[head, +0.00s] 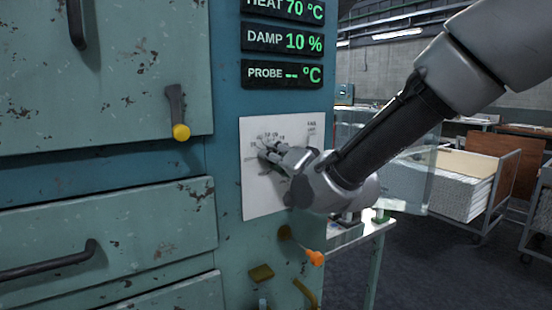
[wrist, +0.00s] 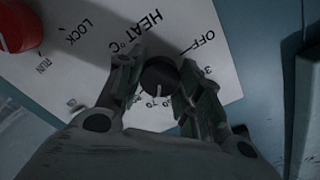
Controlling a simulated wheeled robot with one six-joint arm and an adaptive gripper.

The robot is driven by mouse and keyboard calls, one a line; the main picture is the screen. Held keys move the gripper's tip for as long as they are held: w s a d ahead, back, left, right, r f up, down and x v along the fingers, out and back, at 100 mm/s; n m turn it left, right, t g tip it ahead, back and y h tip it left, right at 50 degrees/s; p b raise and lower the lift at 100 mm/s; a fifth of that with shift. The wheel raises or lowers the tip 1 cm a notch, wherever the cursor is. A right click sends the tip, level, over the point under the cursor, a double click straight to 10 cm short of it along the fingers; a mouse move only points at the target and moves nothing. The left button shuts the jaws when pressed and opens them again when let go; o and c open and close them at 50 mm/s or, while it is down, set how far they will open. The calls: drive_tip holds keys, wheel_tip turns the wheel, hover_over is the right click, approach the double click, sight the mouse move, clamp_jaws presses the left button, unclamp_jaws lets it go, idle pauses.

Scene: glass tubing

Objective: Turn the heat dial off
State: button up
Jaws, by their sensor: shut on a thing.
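The heat dial (wrist: 158,75) is a dark round knob on a white panel marked HEAT °C, with OFF printed at its upper right in the wrist view. Its white pointer mark faces down in the wrist view, toward the numbers around 70 and away from OFF. My gripper (wrist: 160,85) is shut on the dial, one finger on each side. In the head view my gripper (head: 268,153) reaches the white panel (head: 258,198) from the right, and its fingers mostly hide the dial. The heat display (head: 290,10) reads 70 °C.
A red knob (wrist: 16,25) beside LOCK and RUN labels is at the wrist view's upper left. The DAMP display (head: 290,41) reads 10 %. A yellow-tipped lever (head: 178,115) is left of the panel. An orange-tipped handle (head: 315,258) is below my gripper.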

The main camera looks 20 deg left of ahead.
drive_tip(key=n, duration=2.6)
drive_tip(key=shift+f, duration=0.15)
drive_tip(key=shift+n, duration=0.4)
drive_tip(key=o, duration=1)
drive_tip(key=shift+o, duration=0.2)
drive_tip(key=v, duration=1.2)
